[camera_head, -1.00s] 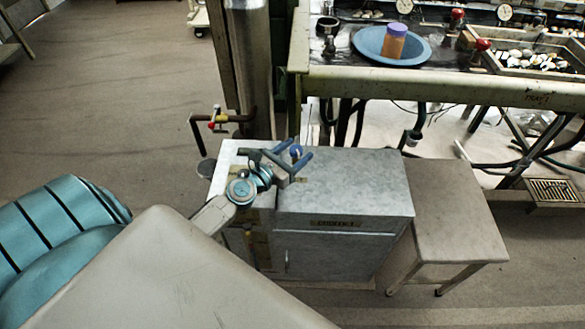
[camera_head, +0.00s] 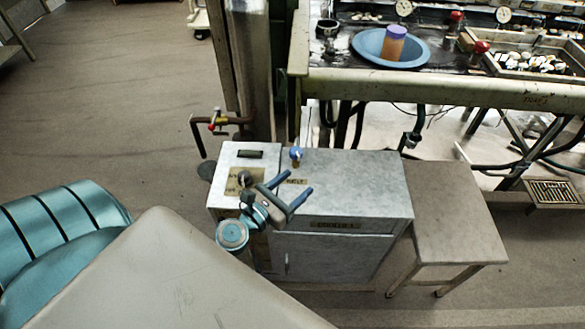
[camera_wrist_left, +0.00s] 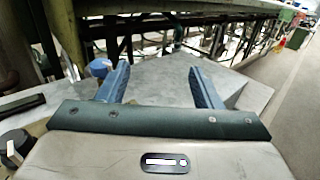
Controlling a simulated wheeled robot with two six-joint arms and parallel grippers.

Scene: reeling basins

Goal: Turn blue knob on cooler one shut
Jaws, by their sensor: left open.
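The blue knob (camera_head: 295,153) stands on the top of a grey metal cabinet (camera_head: 365,185), near its back left edge. The cabinet front has a label that is hard to read. My left gripper (camera_head: 292,184) is open and empty over the cabinet's left part, on the near side of the knob and apart from it. In the left wrist view the blue knob (camera_wrist_left: 99,67) shows just left of the left finger of my gripper (camera_wrist_left: 158,72), outside the gap between the fingers. The knob's exact turn is too small to tell. My right gripper is not in view.
A narrower box with a dark knob (camera_head: 244,178) and a black handle adjoins the cabinet on the left. A pipe with a red-and-yellow valve (camera_head: 217,120) is behind it. A grey stool (camera_head: 455,215) stands at right. A bench with a blue plate (camera_head: 370,50) is behind.

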